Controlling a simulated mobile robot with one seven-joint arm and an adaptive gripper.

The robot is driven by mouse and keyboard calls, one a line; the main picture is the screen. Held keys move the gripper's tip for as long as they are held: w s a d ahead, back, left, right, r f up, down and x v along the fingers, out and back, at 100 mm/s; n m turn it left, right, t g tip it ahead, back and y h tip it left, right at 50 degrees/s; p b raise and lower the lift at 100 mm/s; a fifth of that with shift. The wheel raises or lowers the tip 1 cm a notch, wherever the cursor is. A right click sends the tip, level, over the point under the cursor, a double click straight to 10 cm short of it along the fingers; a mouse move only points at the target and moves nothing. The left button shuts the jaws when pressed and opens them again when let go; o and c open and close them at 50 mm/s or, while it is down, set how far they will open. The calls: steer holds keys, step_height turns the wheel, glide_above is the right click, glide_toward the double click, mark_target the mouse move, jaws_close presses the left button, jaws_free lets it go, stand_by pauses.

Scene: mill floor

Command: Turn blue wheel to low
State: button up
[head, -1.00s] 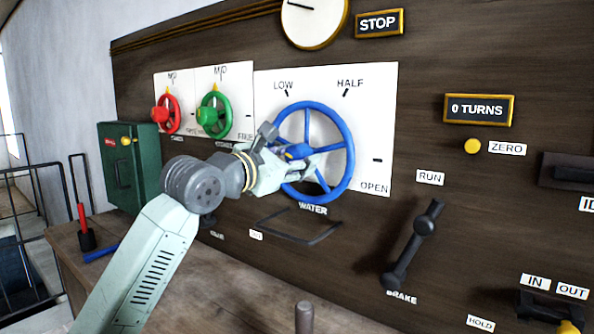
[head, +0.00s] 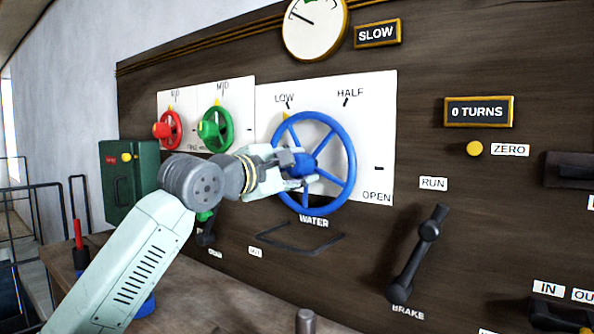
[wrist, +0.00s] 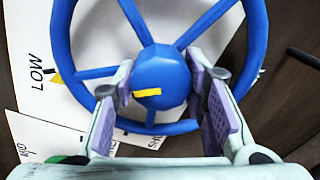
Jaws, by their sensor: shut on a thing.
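The blue wheel (head: 350,165) stands on a white panel above the word WATER. Its yellow pointer (head: 285,115) is at the LOW mark (head: 284,99). In the wrist view the pointer (wrist: 57,78) also lies beside the word LOW (wrist: 40,66). My gripper (head: 302,172) is at the wheel's middle. In the wrist view its two fingers (wrist: 163,88) are on either side of the blue hub, shut on it. The yellow mark on the hub shows between the fingers. My gripper hides part of the wheel's left side.
Smaller red (head: 170,130) and green (head: 222,128) wheels are on the left. A sign reads SLOW (head: 376,33) beside a round gauge (head: 314,25). The brake lever (head: 418,255) sticks out at lower right. A wire bracket (head: 300,245) is below the blue wheel.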

stand_by(0.5)
steer(key=o, duration=1.2)
steer(key=shift+c, duration=0.2)
steer(key=v, duration=1.2)
steer(key=shift+a, duration=0.1)
